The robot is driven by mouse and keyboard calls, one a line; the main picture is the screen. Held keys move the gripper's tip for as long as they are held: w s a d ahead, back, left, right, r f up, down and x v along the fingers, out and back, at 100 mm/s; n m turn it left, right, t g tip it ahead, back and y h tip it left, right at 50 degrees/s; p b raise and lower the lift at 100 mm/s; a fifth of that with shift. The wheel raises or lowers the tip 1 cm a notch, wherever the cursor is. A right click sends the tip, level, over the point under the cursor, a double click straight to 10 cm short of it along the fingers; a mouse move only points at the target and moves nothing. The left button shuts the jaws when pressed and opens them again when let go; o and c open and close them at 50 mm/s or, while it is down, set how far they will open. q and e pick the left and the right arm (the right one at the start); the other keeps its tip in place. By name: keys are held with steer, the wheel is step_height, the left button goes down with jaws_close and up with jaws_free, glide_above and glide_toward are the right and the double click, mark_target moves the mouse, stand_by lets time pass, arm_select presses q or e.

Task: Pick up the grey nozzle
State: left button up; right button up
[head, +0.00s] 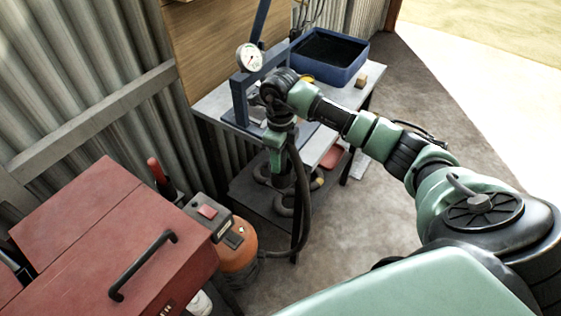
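I cannot make out the grey nozzle for certain in the head view. My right arm reaches in from the right, and its gripper (280,178) points down in front of the workbench (213,105), near the lower shelf. The fingers are small and dark against the shelf, so I cannot tell whether they are open or hold anything. A black hose (303,215) runs from beside this gripper down to the orange tank (240,246). My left gripper is not in view.
A blue press frame with a dial gauge (250,57) and a blue bin (330,57) stand on the workbench. Grey curved pieces (284,206) lie on the lower shelf. A red cabinet (110,235) fills the lower left. Floor (385,225) is clear right of the bench.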

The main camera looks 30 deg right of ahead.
jaws_close()
